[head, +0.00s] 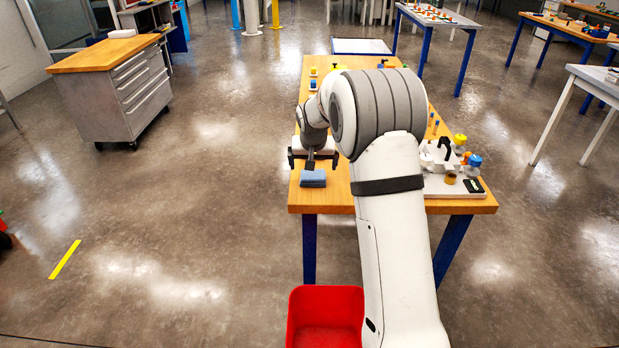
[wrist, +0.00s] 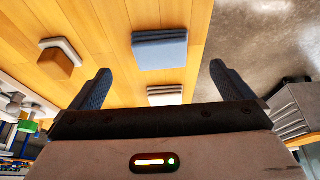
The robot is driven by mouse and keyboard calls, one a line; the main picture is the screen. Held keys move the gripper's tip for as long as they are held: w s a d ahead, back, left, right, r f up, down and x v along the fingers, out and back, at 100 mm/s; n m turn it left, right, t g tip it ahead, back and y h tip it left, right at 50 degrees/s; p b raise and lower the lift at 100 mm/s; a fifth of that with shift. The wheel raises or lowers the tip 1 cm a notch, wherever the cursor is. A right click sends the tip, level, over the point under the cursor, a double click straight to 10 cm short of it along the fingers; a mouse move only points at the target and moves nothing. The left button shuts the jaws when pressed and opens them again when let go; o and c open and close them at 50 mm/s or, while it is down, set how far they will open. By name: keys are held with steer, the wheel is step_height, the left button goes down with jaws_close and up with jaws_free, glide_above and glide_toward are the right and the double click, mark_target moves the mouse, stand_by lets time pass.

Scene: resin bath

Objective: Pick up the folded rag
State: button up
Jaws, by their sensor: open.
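The folded rag is a blue, layered stack (head: 313,178) lying on the wooden table near its front left edge. It also shows in the wrist view (wrist: 160,49), flat on the wood, ahead of my fingers. My gripper (head: 312,158) hangs just behind and above the rag in the head view. In the wrist view its two dark fingers (wrist: 158,86) are spread wide, with nothing between them. The rag lies beyond the fingertips, roughly centred between them, and is not touched.
The wooden table (head: 332,198) also bears a white fixture with bottles (head: 455,180) at right. In the wrist view a brown block on a white base (wrist: 58,60) and a pale stacked item (wrist: 165,96) sit near the rag. A red bin (head: 325,315) stands in front.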

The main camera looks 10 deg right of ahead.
mark_target(313, 177)
steer(key=p+x, duration=0.1)
steer(key=x, duration=0.6)
steer(key=shift+w+f+p, duration=0.15)
steer(key=shift+f+p, duration=0.15)
steer(key=shift+f, duration=0.1)
steer(key=c, duration=1)
step_height(313, 177, up, 10)
steer(key=shift+b, duration=0.6)
steer(key=shift+c, duration=0.2)
